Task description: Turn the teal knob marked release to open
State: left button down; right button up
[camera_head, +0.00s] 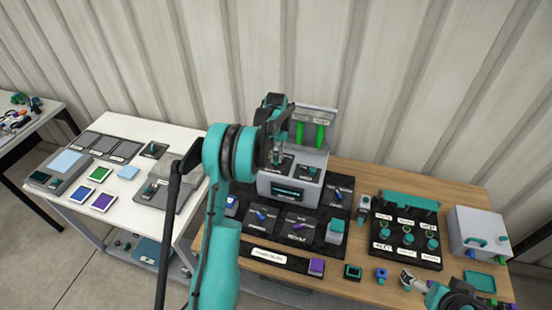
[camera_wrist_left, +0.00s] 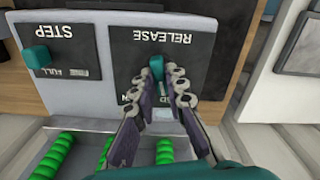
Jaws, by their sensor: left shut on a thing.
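The teal release knob (camera_wrist_left: 157,68) sits on a dark plate lettered RELEASE (camera_wrist_left: 165,47), upside down in the left wrist view. My left gripper (camera_wrist_left: 159,82) is shut on the knob, one finger on each side. In the head view my left gripper (camera_head: 277,157) points down onto the top of the grey box (camera_head: 310,190), and the arm and fingers hide the knob there. The lettering below the knob is partly covered by the fingers. My right gripper (camera_head: 409,279) is low at the right of the head view, and its opening is unclear.
A teal STEP knob (camera_wrist_left: 37,56) is beside the release plate. Green cylinders (camera_head: 320,134) stand behind the box. A black panel with several teal knobs (camera_head: 408,238) and a grey case (camera_head: 478,232) stand to the right. A white table (camera_head: 130,215) is at left.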

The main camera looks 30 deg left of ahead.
aim_at(276, 158)
pick_arm(q)
jog(key=m+b, duration=0.1)
jog(key=m, duration=0.4)
jog(key=shift+b, duration=0.3)
jog(key=shift+m+b, duration=0.45)
jog(key=shift+m, duration=2.05)
jog(key=c, duration=1.5)
grip_release()
jog(key=shift+c, duration=0.2)
jog(key=shift+r, duration=0.15)
notch_tip(276, 158, up, 12)
